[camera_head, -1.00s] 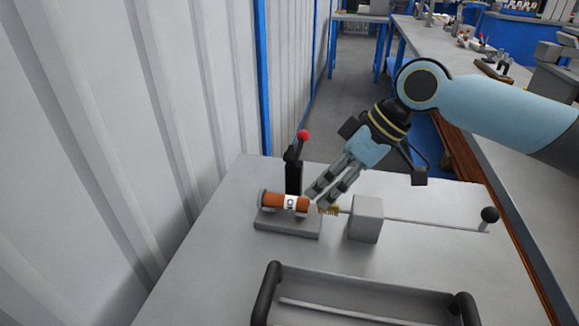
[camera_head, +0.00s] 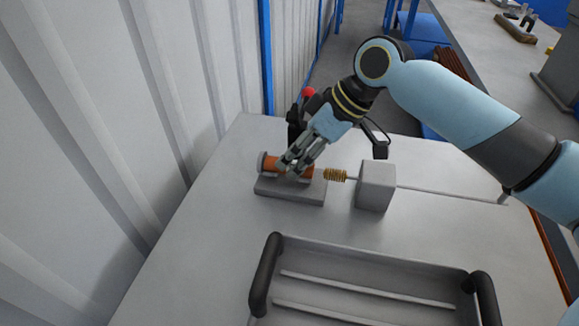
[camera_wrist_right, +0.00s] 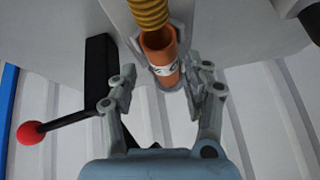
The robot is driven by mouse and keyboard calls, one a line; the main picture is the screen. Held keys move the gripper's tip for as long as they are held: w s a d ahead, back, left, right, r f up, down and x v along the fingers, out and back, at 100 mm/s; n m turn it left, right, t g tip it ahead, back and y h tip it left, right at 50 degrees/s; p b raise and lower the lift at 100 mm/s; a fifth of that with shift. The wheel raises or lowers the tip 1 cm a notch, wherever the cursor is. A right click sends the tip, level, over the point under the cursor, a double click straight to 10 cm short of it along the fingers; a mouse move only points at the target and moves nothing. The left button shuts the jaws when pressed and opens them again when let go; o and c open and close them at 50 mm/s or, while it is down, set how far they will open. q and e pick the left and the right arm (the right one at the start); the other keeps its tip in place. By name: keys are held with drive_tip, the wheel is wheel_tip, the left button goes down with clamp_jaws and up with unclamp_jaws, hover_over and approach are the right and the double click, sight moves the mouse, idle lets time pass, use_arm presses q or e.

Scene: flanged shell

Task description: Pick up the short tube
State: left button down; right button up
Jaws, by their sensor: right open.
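The short tube is an orange-brown cylinder (camera_head: 270,165) lying in a grey cradle (camera_head: 290,190) on the table. Its middle is partly hidden by my right gripper (camera_head: 289,166), whose fingers are at the tube. There the right gripper (camera_wrist_right: 162,74) is open, with one finger on each side of the tube in the picture. The right finger looks close to it; I cannot tell whether it touches. My left gripper is not in view.
A brass coil (camera_head: 335,175) on a rod from a grey block (camera_head: 376,186) faces the tube's right end. A lever with a red knob (camera_head: 309,92) stands behind the cradle. A black-handled tray (camera_head: 370,262) lies in front. A ribbed wall is left.

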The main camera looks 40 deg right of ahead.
drive_tip(key=shift+x, duration=0.8)
drive_tip(key=shift+s, duration=0.1)
clamp_jaws()
drive_tip(key=shift+d+r, duration=0.1)
drive_tip(key=shift+r, duration=0.05)
